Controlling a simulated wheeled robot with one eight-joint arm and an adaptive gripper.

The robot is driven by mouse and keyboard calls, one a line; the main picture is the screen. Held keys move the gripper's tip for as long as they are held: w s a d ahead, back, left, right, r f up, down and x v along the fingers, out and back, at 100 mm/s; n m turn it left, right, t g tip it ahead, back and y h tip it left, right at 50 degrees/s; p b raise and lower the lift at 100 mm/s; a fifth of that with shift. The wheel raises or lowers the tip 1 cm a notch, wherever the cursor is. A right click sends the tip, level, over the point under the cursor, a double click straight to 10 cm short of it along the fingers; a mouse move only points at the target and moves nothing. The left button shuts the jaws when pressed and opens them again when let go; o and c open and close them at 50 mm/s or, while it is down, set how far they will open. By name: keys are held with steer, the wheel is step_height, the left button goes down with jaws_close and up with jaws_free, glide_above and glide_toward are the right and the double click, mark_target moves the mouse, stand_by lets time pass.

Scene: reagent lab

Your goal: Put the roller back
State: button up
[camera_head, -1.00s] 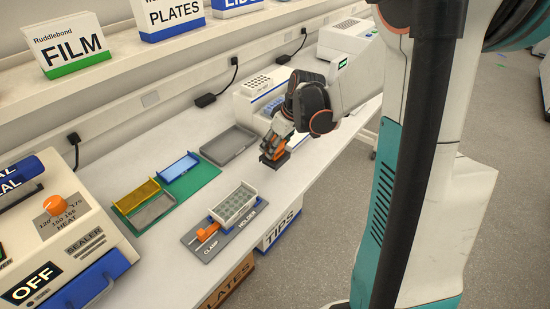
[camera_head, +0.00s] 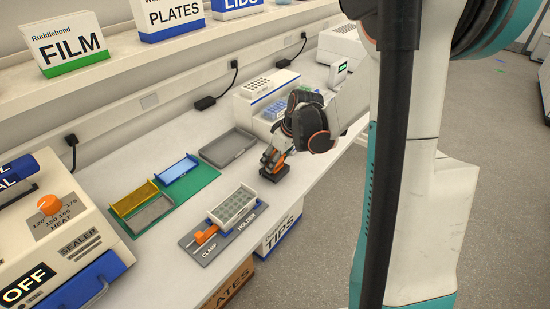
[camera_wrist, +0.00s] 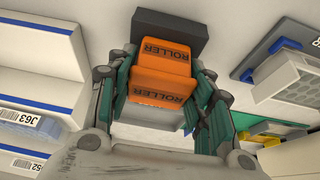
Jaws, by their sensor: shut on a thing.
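The roller (camera_wrist: 162,72) is an orange block marked ROLLER, with a dark grey block (camera_wrist: 170,28) at its far end. In the head view the orange roller (camera_head: 277,160) and dark block (camera_head: 275,172) sit low by the bench's front edge, right of the grey tray. My gripper (camera_wrist: 160,85) is shut on the orange part, with teal-and-grey fingers on both sides. I cannot tell whether the dark block touches the bench. No separate rest for the roller can be made out.
The plate holder (camera_head: 204,256) with a clear plate (camera_head: 235,208) and orange clamp is to the left. A grey tray (camera_head: 228,147), green mat (camera_head: 208,187) and sealer (camera_head: 80,240) lie further left. A white instrument (camera_head: 262,88) stands behind my gripper. Bare bench surrounds the roller.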

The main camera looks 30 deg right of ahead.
steer(key=shift+f, duration=0.35)
jaws_close()
steer(key=o, duration=0.8)
jaws_free()
steer(key=o, duration=0.4)
steer(key=shift+d, duration=0.1)
steer(key=shift+r+p, duration=0.3)
steer(key=shift+r, duration=0.2)
steer(key=p+v, duration=0.4)
steer(key=v, duration=0.8)
steer(key=shift+r, duration=0.2)
